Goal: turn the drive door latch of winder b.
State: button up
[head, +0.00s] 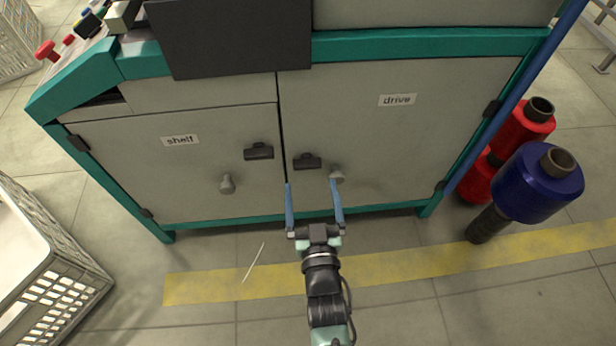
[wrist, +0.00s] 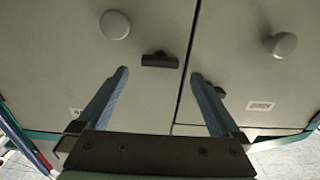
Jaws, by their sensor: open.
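The drive door (head: 400,135) is the right-hand door of the grey cabinet and looks closed. Its dark latch (head: 307,161) lies horizontal near the seam between the doors, with a round grey knob (head: 336,177) to its lower right. My gripper (head: 311,183) is open and empty, its two blue fingers pointing at the drive door just below the latch in the head view. The wrist view appears upside down; there the drive latch (wrist: 160,60) shows between and beyond the fingertips, apart from them. The knob (wrist: 115,24) is at its upper left.
The shelf door (head: 150,160) with its latch (head: 259,151) and knob (head: 227,184) is left of the seam. A blue post (head: 515,90) and red and blue bobbins (head: 530,190) stand at right. A white crate (head: 60,290) is at lower left. Floor before the cabinet is mostly clear.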

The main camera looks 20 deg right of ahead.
aim_at(308, 169)
jog(key=shift+b+x, duration=0.65)
jog(key=shift+x, duration=1.9)
jog(key=c, duration=1.3)
